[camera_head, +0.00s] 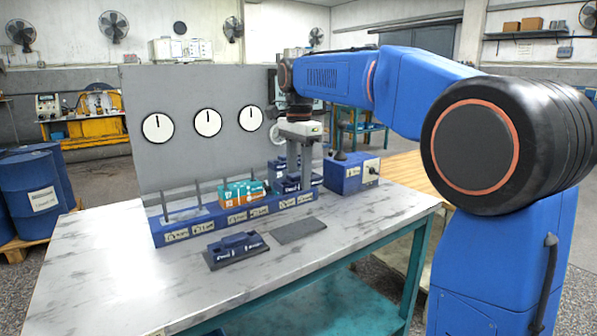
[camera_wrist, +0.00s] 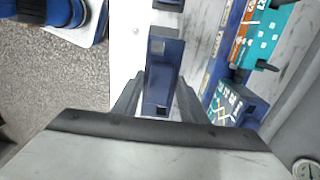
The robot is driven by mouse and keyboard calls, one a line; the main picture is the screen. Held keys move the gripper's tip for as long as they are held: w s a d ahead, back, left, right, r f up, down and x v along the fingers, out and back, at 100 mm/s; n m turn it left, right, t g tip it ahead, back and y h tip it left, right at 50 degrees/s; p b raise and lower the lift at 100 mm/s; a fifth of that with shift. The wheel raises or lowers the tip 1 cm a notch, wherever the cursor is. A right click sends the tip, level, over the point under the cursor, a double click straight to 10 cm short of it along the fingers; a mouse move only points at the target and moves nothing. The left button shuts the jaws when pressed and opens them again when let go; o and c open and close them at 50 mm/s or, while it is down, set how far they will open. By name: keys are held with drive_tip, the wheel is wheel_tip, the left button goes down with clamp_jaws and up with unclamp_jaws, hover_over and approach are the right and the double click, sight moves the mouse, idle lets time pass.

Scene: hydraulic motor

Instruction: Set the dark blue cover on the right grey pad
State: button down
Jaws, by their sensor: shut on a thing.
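My gripper (camera_wrist: 157,105) is shut on a dark blue cover (camera_wrist: 163,70), which shows between the fingers in the wrist view. In the head view my gripper (camera_head: 303,165) hangs over the right end of the blue rack, and the fingers partly hide the cover. The right grey pad (camera_head: 299,230) lies flat and bare on the table in front of the rack. The left grey pad (camera_head: 238,260) carries another dark blue part (camera_head: 236,243) with white lettering. My gripper is above and behind the right pad, apart from it.
The long blue rack (camera_head: 205,227) has upright posts and holds teal and orange blocks (camera_head: 242,192) and a dark blue block (camera_head: 291,184) at its right. A blue box with a knob (camera_head: 352,176) stands right of it. A grey panel with dials (camera_head: 180,90) rises behind.

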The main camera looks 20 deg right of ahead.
approach(298, 228)
drive_tip(key=shift+w+d+f, duration=0.1)
drive_tip(key=shift+f, duration=2.45)
drive_tip(key=shift+f, duration=0.65)
drive_tip(key=c, duration=1)
unclamp_jaws()
